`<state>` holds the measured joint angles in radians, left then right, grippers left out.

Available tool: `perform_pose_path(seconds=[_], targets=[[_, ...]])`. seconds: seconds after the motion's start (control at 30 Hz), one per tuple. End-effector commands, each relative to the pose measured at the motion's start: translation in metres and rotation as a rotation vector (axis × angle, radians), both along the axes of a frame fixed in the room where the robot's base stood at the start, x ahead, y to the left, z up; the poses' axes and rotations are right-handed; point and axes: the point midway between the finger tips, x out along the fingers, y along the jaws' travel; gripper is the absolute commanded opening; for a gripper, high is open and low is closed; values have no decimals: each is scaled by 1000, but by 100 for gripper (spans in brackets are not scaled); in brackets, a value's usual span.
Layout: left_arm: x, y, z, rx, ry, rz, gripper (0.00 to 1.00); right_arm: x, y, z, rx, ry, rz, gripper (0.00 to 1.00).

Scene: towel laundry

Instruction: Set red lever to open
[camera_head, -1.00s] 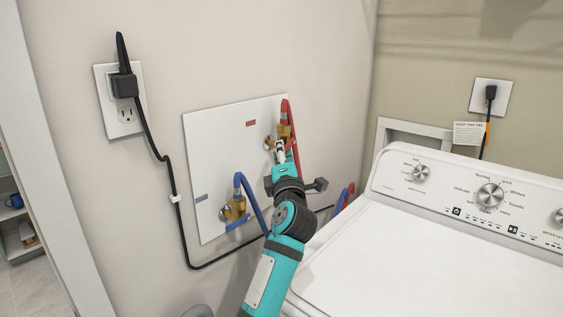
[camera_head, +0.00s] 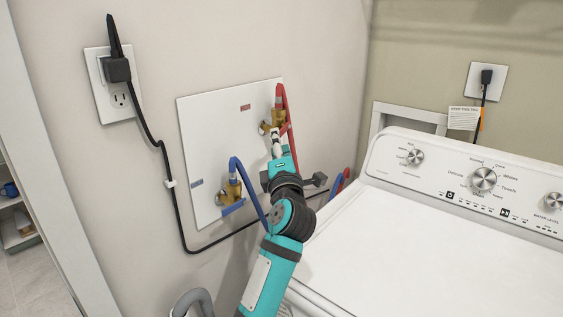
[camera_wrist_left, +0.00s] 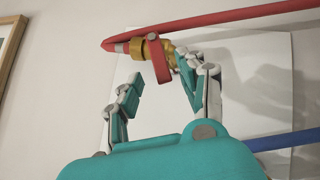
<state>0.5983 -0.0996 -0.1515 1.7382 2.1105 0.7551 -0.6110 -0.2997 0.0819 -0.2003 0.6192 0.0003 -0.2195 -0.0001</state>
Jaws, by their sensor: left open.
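The red lever (camera_wrist_left: 158,58) is a flat bar on the brass valve (camera_wrist_left: 150,49), hanging down at a slant in the left wrist view. In the head view the brass valve (camera_head: 277,117) with the red hose is at the upper right of the white wall plate (camera_head: 205,130); the lever is hard to make out there. My left gripper (camera_head: 277,142) is just below this valve. In the wrist view my left gripper (camera_wrist_left: 163,88) is open, its fingers spread, with the lever's lower end between and beyond them. The right finger overlaps the valve; contact cannot be told. My right gripper is not in view.
A lower brass valve (camera_head: 232,192) with a blue hose (camera_head: 249,188) sits left of my arm. A black cord (camera_head: 170,205) runs down the wall from the outlet (camera_head: 118,98). The white washer (camera_head: 420,240) stands close on the right.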

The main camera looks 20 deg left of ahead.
Motion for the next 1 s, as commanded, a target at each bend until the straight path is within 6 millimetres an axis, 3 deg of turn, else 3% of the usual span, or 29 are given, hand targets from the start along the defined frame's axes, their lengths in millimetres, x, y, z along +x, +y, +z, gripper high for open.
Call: perform_pose_path(seconds=[0.2, 0.4, 0.87, 1.0], targets=[[-42, -22, -14, -3, 2, -2, 40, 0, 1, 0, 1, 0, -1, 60], [-66, -34, -20, -1, 0, -1, 40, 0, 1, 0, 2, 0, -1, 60], [-74, -37, -22, -3, -1, 0, 40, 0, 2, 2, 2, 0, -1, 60], [-89, -25, -25, -23, -12, 22, 40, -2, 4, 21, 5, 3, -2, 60]])
